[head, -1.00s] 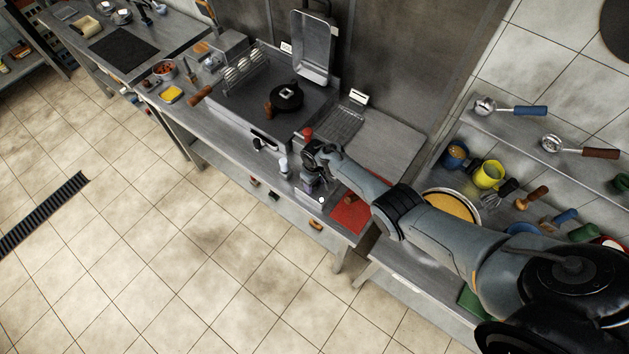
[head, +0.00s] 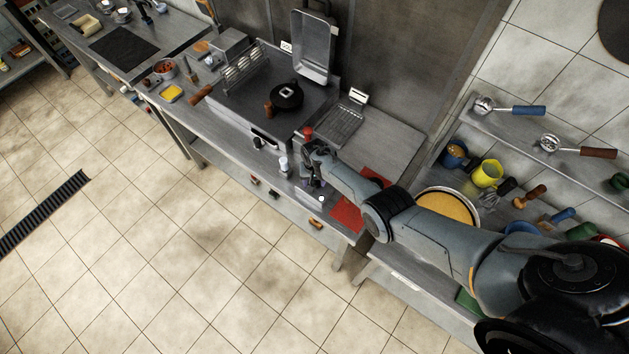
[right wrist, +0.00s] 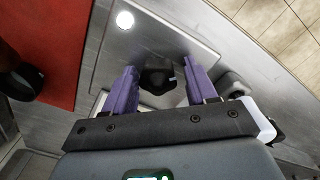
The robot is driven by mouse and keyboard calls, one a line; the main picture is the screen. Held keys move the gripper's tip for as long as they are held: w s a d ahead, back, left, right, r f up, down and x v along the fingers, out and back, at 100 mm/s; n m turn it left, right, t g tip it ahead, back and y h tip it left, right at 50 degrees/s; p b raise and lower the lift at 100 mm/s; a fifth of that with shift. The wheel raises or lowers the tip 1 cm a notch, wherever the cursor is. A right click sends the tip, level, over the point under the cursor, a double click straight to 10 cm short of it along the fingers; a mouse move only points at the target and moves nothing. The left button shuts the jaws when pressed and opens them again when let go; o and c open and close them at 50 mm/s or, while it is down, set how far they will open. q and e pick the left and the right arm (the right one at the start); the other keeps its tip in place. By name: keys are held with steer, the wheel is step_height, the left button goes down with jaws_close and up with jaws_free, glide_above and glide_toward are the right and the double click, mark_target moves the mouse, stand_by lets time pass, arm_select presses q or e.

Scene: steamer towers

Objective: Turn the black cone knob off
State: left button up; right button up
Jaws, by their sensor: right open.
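The black cone knob (right wrist: 157,75) stands on a grey metal panel (right wrist: 180,45) in the right wrist view. My right gripper (right wrist: 158,85) is open, with one purple finger on each side of the knob; I cannot tell whether either finger touches it. In the head view my right gripper (head: 312,182) is over the front part of the counter and largely hides the knob. My left gripper is not in view.
A white round piece (right wrist: 124,19) is on the same panel, near the red mat (right wrist: 50,45). In the head view a white-topped item (head: 284,164) stands left of the gripper. A black pan (head: 287,95) sits on the cooktop behind. The floor in front is clear.

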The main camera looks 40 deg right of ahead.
steer(key=shift+m, duration=0.6)
steer(key=shift+r, duration=0.1)
steer(key=shift+c, duration=0.3)
jaws_close()
steer(key=n, duration=0.4)
steer(key=shift+d, duration=0.1)
steer(key=n, duration=0.3)
